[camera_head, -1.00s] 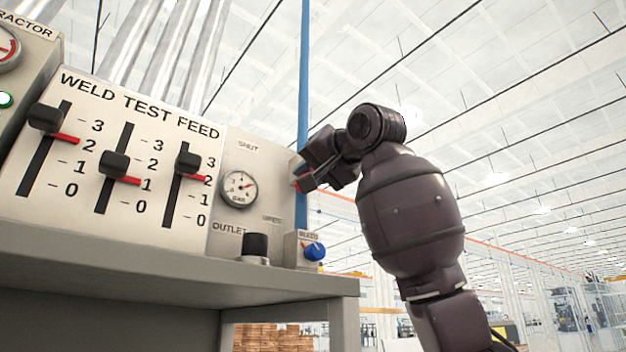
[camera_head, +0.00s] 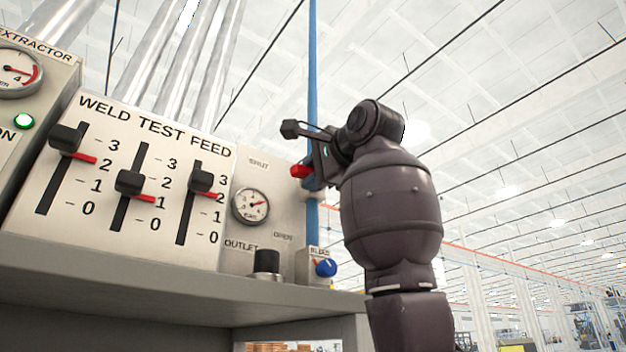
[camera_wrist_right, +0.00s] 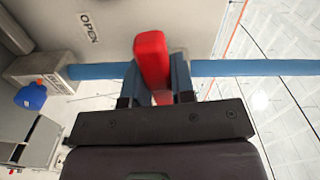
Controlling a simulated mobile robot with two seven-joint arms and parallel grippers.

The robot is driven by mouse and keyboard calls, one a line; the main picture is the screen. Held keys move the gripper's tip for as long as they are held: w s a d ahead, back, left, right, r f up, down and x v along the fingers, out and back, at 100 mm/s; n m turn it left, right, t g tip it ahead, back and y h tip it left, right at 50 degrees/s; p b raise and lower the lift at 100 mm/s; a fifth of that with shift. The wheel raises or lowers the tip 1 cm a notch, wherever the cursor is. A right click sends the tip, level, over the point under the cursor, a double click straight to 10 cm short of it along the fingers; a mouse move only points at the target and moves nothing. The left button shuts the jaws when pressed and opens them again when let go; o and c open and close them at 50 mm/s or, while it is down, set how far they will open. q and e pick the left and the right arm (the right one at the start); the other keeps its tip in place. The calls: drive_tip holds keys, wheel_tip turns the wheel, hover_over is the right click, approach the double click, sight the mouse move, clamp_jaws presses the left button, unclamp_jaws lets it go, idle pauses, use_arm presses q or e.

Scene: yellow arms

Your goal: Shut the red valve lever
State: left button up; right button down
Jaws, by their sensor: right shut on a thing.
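The red valve lever (camera_head: 301,171) shows as a short red end in front of the blue pipe (camera_head: 313,80), at the right edge of the panel. It sits a little below the level of the "SHUT" label (camera_head: 258,163) and well above "OPEN" (camera_head: 283,237). My right gripper (camera_head: 307,174) is shut on it. In the right wrist view, the red lever (camera_wrist_right: 152,58) stands between the two bluish fingers of my right gripper (camera_wrist_right: 156,82). The lever's pivot is hidden. My left gripper is not in view.
A pressure gauge (camera_head: 250,206), a black outlet knob (camera_head: 267,262) and a blue bleed knob (camera_head: 326,267) are left of and below my right gripper. Three black sliders, one of them the middle slider (camera_head: 130,182), are farther left. Right of my arm is open room.

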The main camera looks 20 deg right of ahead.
drive_tip(key=shift+r+m, duration=0.3)
drive_tip(key=shift+m, duration=0.5)
drive_tip(key=c, duration=1)
unclamp_jaws()
drive_tip(key=shift+o, duration=0.2)
drive_tip(key=b+v, duration=0.2)
drive_tip(key=v, duration=0.9)
drive_tip(key=shift+b, duration=0.35)
